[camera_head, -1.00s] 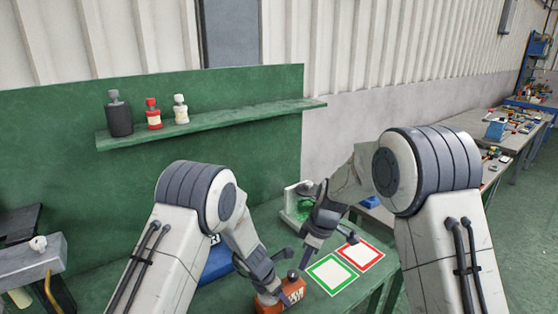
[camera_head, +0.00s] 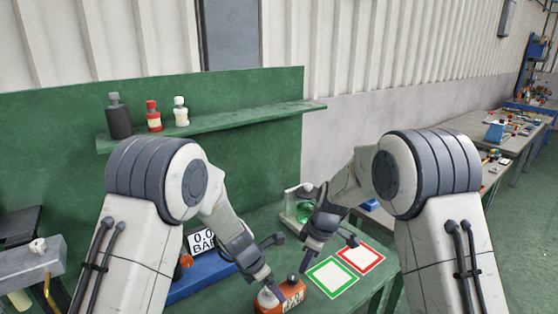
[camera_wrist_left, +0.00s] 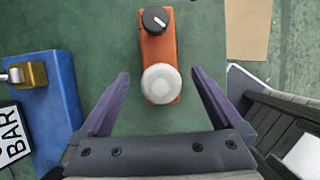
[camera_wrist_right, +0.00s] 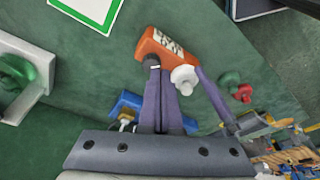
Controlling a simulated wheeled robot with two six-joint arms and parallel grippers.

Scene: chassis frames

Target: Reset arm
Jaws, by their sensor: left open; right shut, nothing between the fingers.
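My left gripper (camera_wrist_left: 160,76) is open; in the left wrist view its two fingers stand either side of an orange box (camera_wrist_left: 160,50) with a black knob and a white dome, with gaps on both sides. In the head view the orange box (camera_head: 292,296) sits on the green bench, with my left gripper over its left end. My right gripper (camera_head: 309,254) is shut and empty, above the bench just behind the orange box. In the right wrist view its fingers (camera_wrist_right: 160,72) lie together, their tips overlapping the picture of the orange box (camera_wrist_right: 168,48).
A blue box (camera_head: 203,278) with a BAR display is left of the orange box. Green-framed (camera_head: 332,277) and red-framed (camera_head: 361,256) squares lie to the right. A white holder with a green part (camera_head: 302,207) stands behind my right gripper. Several bottles stand on the shelf (camera_head: 210,122).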

